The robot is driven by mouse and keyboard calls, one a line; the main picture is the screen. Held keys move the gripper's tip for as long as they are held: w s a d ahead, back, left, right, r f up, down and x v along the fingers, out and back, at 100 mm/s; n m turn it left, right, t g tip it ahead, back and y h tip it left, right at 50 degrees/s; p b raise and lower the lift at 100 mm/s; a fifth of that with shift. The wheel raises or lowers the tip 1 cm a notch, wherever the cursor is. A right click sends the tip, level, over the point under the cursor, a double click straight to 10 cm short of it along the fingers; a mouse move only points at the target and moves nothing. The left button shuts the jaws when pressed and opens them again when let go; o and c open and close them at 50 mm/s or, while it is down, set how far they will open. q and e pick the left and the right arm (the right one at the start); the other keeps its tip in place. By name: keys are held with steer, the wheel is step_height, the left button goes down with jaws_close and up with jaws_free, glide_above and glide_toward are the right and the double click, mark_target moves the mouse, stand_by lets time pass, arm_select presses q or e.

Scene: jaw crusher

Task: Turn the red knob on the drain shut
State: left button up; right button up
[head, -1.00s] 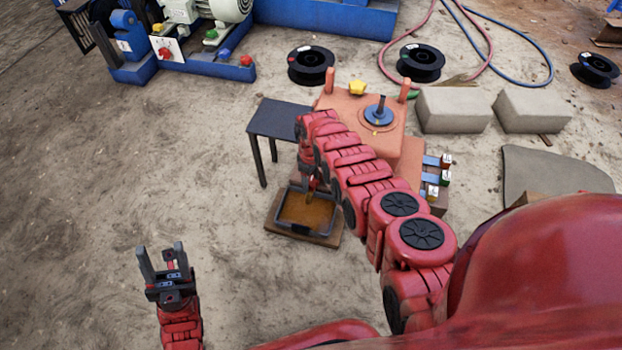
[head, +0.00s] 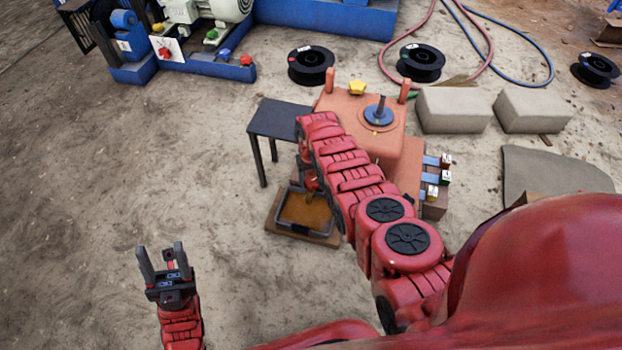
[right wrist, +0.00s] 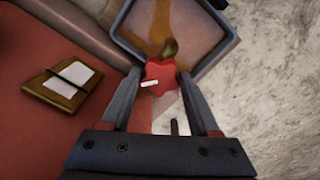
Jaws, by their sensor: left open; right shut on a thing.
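The red knob (right wrist: 160,77) is lobed, with a white mark on its lower left. In the right wrist view it sits between the fingertips of my right gripper (right wrist: 161,75), which is shut on it. The brassy drain spout (right wrist: 171,48) shows just beyond the knob, over the tray. In the head view the knob (head: 311,184) is small and partly hidden by my right arm, beside the orange machine body (head: 365,135). My left gripper (head: 162,252) is open and empty above bare ground at the lower left.
A grey-rimmed tray (head: 289,197) with brown liquid stands on a board below the drain. A dark small table (head: 277,117) is behind it. A plate with a white label (right wrist: 67,83) is beside the right gripper. The ground at left is clear.

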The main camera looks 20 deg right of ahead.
steer(key=m, duration=0.5)
steer(key=shift+m, duration=0.3)
steer(key=shift+m+b, duration=0.35)
steer(key=shift+m, duration=1.85)
steer(key=o, duration=1.4)
